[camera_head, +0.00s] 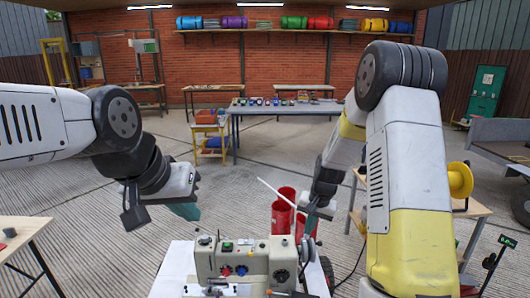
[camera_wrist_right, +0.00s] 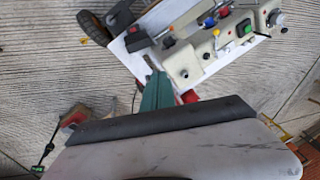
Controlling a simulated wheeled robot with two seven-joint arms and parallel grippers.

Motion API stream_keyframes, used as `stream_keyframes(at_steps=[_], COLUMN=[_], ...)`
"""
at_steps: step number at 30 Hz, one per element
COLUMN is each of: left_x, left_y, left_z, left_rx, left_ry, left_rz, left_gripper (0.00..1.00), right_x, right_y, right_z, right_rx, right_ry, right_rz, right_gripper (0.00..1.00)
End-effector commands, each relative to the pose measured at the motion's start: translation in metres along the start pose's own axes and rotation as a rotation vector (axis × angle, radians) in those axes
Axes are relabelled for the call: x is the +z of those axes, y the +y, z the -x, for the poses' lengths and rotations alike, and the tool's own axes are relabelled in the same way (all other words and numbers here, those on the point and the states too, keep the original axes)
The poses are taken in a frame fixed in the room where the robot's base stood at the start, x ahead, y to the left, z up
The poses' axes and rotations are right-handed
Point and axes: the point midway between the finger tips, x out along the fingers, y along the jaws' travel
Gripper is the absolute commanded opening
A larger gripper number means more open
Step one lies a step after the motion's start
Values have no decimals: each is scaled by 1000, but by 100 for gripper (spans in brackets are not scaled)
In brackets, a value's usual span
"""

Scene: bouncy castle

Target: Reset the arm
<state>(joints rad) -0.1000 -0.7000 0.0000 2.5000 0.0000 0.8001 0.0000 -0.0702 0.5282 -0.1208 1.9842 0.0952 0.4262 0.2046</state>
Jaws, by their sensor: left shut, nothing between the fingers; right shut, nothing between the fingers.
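My left arm comes in from the left, and my left gripper (camera_head: 188,211) hangs with its teal fingers shut and empty, up and left of a beige machine. My right arm reaches down on the right. My right gripper (camera_head: 302,227) is beside the machine's right end, above the floor. In the right wrist view its teal fingers (camera_wrist_right: 154,92) are together with nothing between them, close to the machine's edge; I cannot tell whether they touch it. The beige machine (camera_head: 243,261) has a green switch and red and blue knobs, also seen in the right wrist view (camera_wrist_right: 182,64).
The machine stands on a white-topped cart (camera_head: 174,270). Red bins (camera_head: 284,214) stand behind it, by my right gripper. A wooden table (camera_head: 22,236) is at left, and a side table with a yellow reel (camera_head: 460,180) at right. The floor beyond is mostly clear.

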Motion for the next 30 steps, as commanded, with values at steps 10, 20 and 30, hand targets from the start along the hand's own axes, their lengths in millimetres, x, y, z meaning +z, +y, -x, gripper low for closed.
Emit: stream_keyframes(at_steps=[10,20,30], left_x=[0,0,0], left_y=[0,0,0], left_z=[0,0,0], left_rx=[0,0,0], left_ry=[0,0,0], left_rz=[0,0,0], left_gripper=[0,0,0], right_x=[55,149,210], right_y=[-10,10,30], right_z=[173,273,301], right_rx=[-91,-123,-116], right_ry=[122,246,321], right_rz=[150,306,395], right_gripper=[0,0,0])
